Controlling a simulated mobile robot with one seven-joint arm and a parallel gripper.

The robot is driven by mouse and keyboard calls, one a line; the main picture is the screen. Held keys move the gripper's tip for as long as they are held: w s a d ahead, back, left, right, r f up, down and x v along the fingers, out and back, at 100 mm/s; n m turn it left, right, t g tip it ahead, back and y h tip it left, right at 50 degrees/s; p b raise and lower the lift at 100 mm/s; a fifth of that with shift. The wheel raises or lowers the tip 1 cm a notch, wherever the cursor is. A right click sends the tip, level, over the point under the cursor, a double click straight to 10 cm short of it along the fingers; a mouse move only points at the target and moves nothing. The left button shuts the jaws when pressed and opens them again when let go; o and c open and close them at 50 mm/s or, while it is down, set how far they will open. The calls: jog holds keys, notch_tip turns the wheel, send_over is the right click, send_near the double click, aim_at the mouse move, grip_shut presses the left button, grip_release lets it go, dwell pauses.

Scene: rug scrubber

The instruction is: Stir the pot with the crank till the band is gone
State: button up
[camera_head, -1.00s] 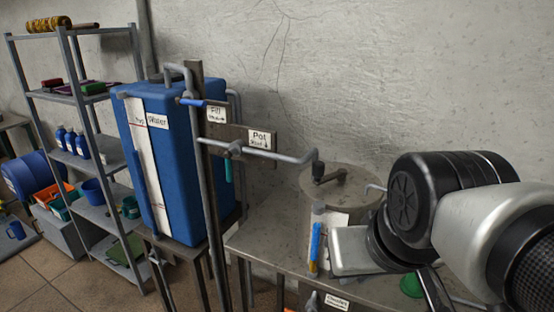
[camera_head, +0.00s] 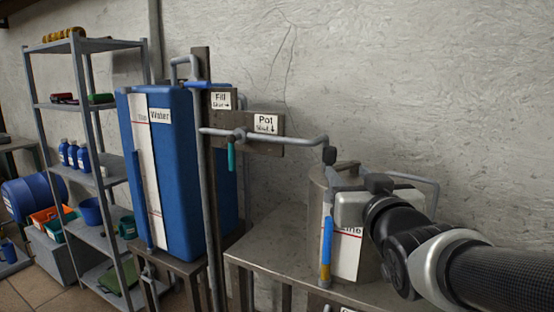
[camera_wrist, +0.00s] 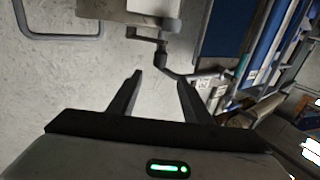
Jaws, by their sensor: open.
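The pot (camera_head: 318,222) is a grey metal cylinder on the bench, with a white label marked by a red line. A sight tube (camera_head: 327,240) on its front shows blue above and yellow-orange at the bottom. My gripper is over the pot in the head view and hides most of its lid and the crank there. In the wrist view my gripper (camera_wrist: 160,90) is open and its fingers are apart with nothing between them. A dark bent piece, apparently the crank (camera_wrist: 147,36), shows beyond the fingertips, close to the dark spout end (camera_wrist: 161,62).
A pipe (camera_head: 285,155) from the post ends in a dark nozzle (camera_head: 329,155) close above the pot. A blue water tank (camera_head: 185,190) and a shelf rack (camera_head: 95,105) stand left. The bench top (camera_head: 270,245) left of the pot is clear.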

aim_at(332, 156)
jog(key=w, duration=1.5)
jog(key=shift+w+a, duration=0.1)
jog(key=shift+a, duration=0.25)
jog(key=shift+c, duration=0.6)
grip_shut()
